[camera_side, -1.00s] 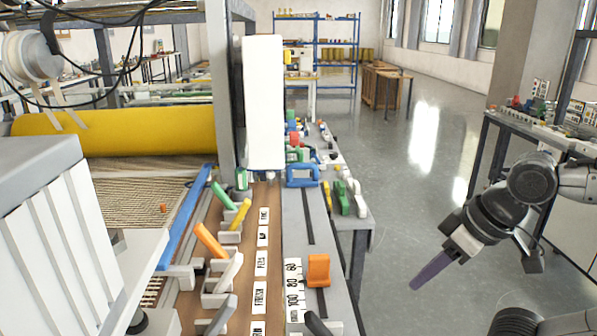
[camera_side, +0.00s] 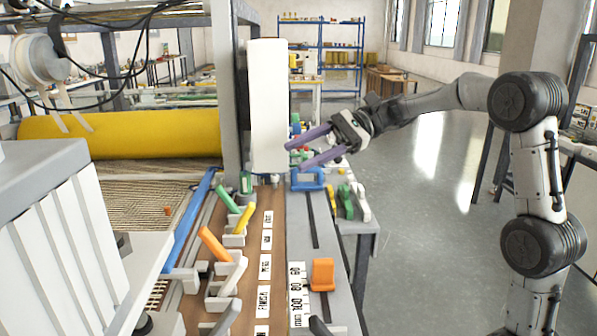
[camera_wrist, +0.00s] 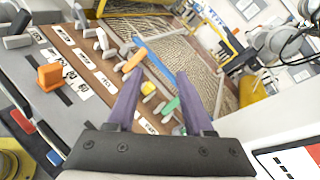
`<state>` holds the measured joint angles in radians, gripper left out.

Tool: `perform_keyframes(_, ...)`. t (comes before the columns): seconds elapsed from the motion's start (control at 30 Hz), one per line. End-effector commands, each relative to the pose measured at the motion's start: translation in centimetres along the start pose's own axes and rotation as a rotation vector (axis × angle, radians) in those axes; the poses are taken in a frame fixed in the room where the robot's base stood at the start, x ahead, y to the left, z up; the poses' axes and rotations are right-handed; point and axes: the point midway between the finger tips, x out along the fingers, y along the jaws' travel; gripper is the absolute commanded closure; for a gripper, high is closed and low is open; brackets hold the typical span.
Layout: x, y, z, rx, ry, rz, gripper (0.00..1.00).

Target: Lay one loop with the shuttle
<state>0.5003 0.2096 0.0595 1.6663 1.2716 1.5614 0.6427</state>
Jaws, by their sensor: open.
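My gripper (camera_side: 296,156) is open and empty, its two purple fingers apart above the far end of the bench rail and pointing left. In the wrist view the fingers (camera_wrist: 178,64) spread over the lever row. Ribbed tan mesh (camera_side: 130,190) lies on the bed at left, with a blue bar (camera_side: 190,228) along its edge. Green (camera_side: 228,198), yellow (camera_side: 244,218) and orange (camera_side: 214,244) levers stand beside a strip of white labels. An orange block (camera_side: 322,274) sits by a number scale. I cannot tell which piece is the shuttle.
A tall white panel (camera_side: 267,105) stands just left of the fingers. A blue U-shaped piece (camera_side: 307,181) and several small tools lie below them. A yellow roller (camera_side: 120,134) spans the back left. A ribbed white housing (camera_side: 55,240) fills the left front. The floor at right is open.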

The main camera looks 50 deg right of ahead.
Motion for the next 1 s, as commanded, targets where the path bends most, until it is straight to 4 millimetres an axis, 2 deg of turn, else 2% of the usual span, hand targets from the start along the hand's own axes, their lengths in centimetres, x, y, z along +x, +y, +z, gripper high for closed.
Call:
perform_keyframes(0.03,-1.6,-1.8,-2.6,0.06,-0.03,-0.059,0.48)
perform_keyframes(0.1,-3.7,-3.8,-5.7,0.124,-0.071,-0.137,0.48)
perform_keyframes(0.23,-8.1,-5.8,-11.9,0.22,-0.123,-0.273,0.48)
perform_keyframes(0.33,-11.2,-6.0,-16.7,0.281,-0.135,-0.357,0.48)
perform_keyframes(0.4,-13.0,-5.4,-19.6,0.323,-0.133,-0.399,0.48)
perform_keyframes(0.5,-14.8,-4.0,-22.8,0.378,-0.129,-0.436,0.48)
perform_keyframes(0.6,-16.0,-3.3,-24.2,0.405,-0.124,-0.462,0.48)
perform_keyframes(0.7,-15.9,-3.5,-24.1,0.403,-0.12,-0.468,0.48)
perform_keyframes(0.87,-14.0,-4.4,-24.0,0.402,-0.121,-0.463,0.48)
perform_keyframes(1.0,-11.5,-5.6,-24.0,0.403,-0.121,-0.462,0.48)
